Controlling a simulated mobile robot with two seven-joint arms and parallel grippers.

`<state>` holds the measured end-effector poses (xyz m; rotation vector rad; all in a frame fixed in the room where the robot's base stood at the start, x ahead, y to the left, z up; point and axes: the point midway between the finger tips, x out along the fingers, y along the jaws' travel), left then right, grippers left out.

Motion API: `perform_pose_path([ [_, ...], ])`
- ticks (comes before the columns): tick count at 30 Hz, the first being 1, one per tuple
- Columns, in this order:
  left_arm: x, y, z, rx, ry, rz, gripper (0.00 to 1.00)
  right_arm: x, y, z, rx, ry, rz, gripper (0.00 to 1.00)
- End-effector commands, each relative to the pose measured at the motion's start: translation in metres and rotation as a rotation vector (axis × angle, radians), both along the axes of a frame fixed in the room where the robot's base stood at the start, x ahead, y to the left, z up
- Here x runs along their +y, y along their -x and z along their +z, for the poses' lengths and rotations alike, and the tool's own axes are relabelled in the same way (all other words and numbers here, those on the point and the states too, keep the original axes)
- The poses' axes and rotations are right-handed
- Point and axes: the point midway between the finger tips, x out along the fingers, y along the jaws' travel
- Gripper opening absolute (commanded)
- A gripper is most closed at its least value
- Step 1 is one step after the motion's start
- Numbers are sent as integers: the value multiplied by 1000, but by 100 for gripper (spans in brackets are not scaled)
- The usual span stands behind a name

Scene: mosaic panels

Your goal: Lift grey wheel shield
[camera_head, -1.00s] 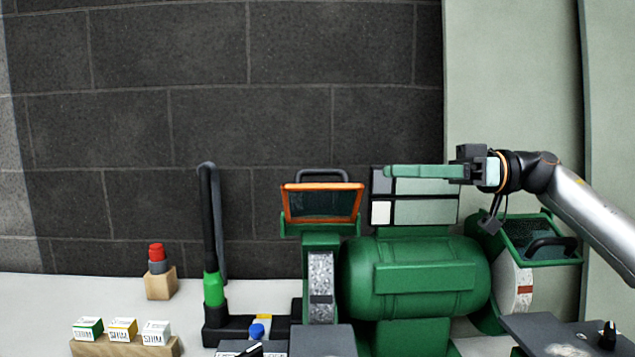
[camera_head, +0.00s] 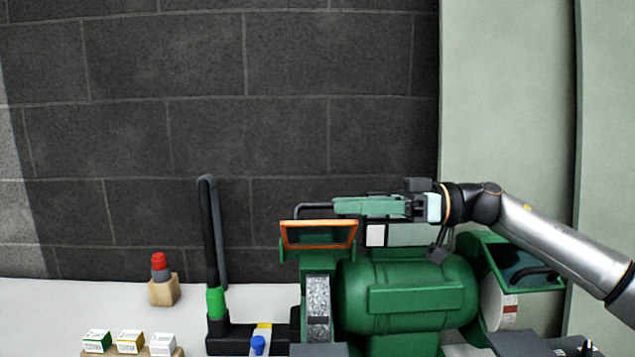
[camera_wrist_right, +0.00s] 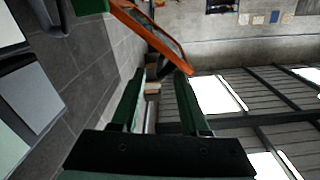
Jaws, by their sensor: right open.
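The bench grinder (camera_head: 405,290) is green. Its grey speckled wheel (camera_head: 318,305) is on the left. Above that wheel is an orange-framed shield (camera_head: 318,234) with a dark clear pane and a black handle bar (camera_head: 303,207) along its top. The orange frame also crosses the top of the right wrist view (camera_wrist_right: 152,38). My right gripper (camera_head: 336,206) has green fingers and is open and empty. Its tips are at the right part of the handle in the head view; whether they touch it I cannot tell. In the right wrist view the open fingers (camera_wrist_right: 160,88) point toward the frame. My left gripper is not in view.
A second, green-framed shield (camera_head: 525,265) covers the white wheel (camera_head: 500,302) at right. A black-and-green upright tool (camera_head: 213,270) stands left of the grinder. A red-topped wooden block (camera_head: 163,285) and small boxes (camera_head: 130,342) are farther left. A dark tiled wall is behind.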

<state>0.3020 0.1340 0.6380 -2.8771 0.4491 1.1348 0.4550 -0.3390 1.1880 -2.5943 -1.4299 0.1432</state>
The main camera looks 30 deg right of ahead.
Motion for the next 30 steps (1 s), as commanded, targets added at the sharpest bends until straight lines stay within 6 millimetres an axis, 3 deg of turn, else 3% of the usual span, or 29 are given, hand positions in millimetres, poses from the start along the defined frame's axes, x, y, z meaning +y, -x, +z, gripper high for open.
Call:
perform_pose_path([
  [3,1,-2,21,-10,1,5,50,8,-5,8,-1,-5,0,45],
  [8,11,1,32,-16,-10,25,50,23,-13,7,-3,-4,3,45],
  [18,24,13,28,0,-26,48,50,44,-27,1,-1,-1,2,45],
  [27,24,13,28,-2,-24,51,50,45,-28,-1,1,0,1,45],
  [30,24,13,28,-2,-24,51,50,45,-28,-1,1,0,1,36],
])
